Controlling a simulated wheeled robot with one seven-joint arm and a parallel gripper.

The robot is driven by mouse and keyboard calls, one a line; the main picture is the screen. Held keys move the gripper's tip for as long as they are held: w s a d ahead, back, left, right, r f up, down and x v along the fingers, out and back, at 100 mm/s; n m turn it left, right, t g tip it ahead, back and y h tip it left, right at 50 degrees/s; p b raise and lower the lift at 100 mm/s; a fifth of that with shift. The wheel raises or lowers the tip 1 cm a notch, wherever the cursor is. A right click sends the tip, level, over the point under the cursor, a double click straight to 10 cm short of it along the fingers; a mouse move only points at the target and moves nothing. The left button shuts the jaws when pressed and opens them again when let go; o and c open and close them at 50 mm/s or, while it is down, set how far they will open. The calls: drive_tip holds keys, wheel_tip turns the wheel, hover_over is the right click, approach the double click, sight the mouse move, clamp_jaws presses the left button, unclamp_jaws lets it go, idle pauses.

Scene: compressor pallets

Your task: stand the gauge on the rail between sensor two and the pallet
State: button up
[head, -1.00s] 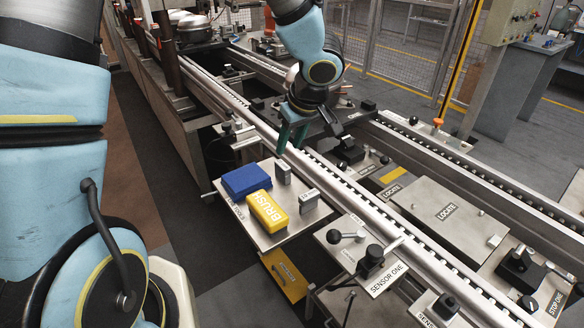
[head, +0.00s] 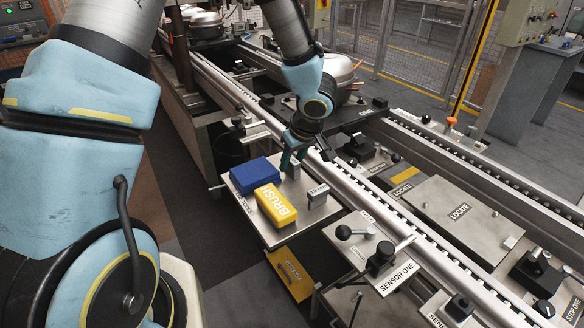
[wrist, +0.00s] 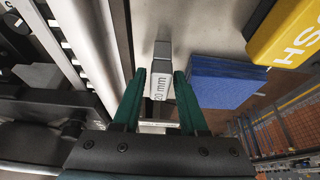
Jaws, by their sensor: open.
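Two small grey metal gauge blocks stand on the tool tray (head: 270,238). The near rail (head: 345,185) runs just beyond the tray. A plate whose label starts "SENS" (head: 437,319) is cut off at the bottom edge. A dark pallet (head: 365,118) with a compressor (head: 342,72) sits behind my gripper.
The sensor one bracket (head: 398,278) with black knobs stands right of the tray. A LOCATE plate (head: 460,212) lies between the rails.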

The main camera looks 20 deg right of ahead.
clamp_jaws()
drive_tip(key=shift+r, duration=0.1)
idle(1.2)
